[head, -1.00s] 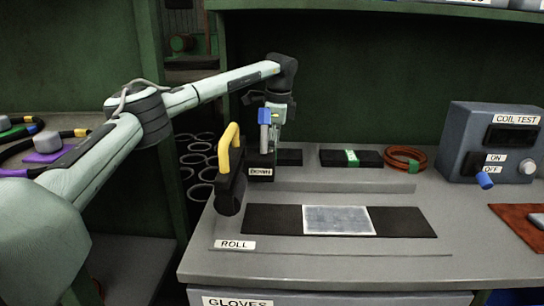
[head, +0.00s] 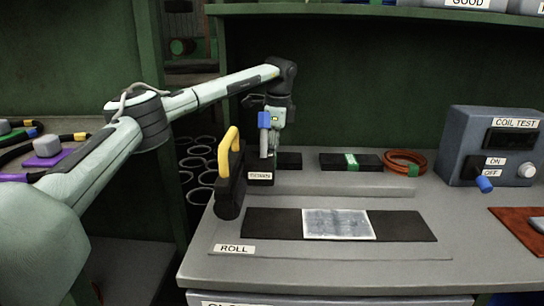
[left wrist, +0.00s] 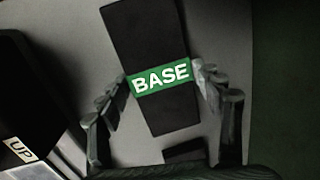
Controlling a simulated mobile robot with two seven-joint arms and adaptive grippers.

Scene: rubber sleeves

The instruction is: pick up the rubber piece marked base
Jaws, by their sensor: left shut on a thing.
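The rubber piece marked BASE (left wrist: 155,35) is a flat black strip with a green band in the left wrist view. My left gripper (left wrist: 163,76) has one finger at each end of the band and is shut on the piece. In the head view my left gripper (head: 268,152) points down at the back left of the bench. Part of a black strip (head: 290,160) shows just right of the fingers; its band is hidden there. My right gripper is not in view.
A black roller with a yellow handle (head: 229,182) stands close in front. Behind it is a labelled black block (head: 260,178). Another green-banded black piece (head: 370,162) and an orange coil (head: 405,167) lie to the right. A grey switch box (head: 490,145) stands further right.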

